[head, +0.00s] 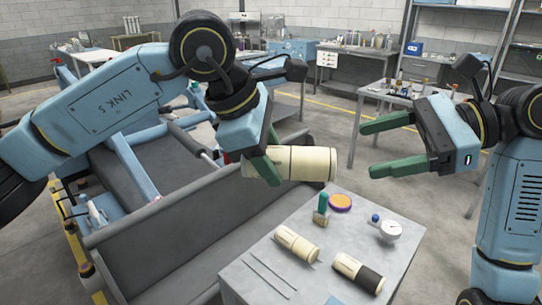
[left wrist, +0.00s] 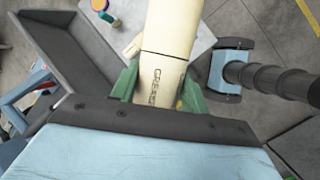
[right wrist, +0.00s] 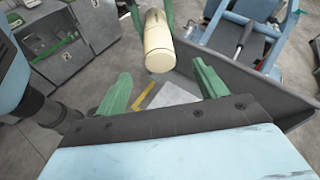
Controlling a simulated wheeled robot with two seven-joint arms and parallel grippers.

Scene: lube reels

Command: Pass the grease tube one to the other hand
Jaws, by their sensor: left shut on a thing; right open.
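The grease tube (head: 305,163) is a cream cylinder held roughly level in the air above the far edge of the small table. My left gripper (head: 270,163) is shut on its left end. In the left wrist view the tube (left wrist: 165,45) shows lettering between the green fingers, which hide part of its sides. My right gripper (head: 368,150) is open and empty, to the right of the tube's free end and apart from it. In the right wrist view the tube (right wrist: 158,45) appears beyond the open fingers, its free end facing them.
On the small grey table (head: 240,280) lie a cream tube (head: 297,243), a black-and-cream tube (head: 358,272), a gauge (head: 390,230), an orange-and-purple disc (head: 340,202) and a small green-topped item (head: 322,205). A grey bench-like structure (head: 170,235) stands left. The air between the grippers is clear.

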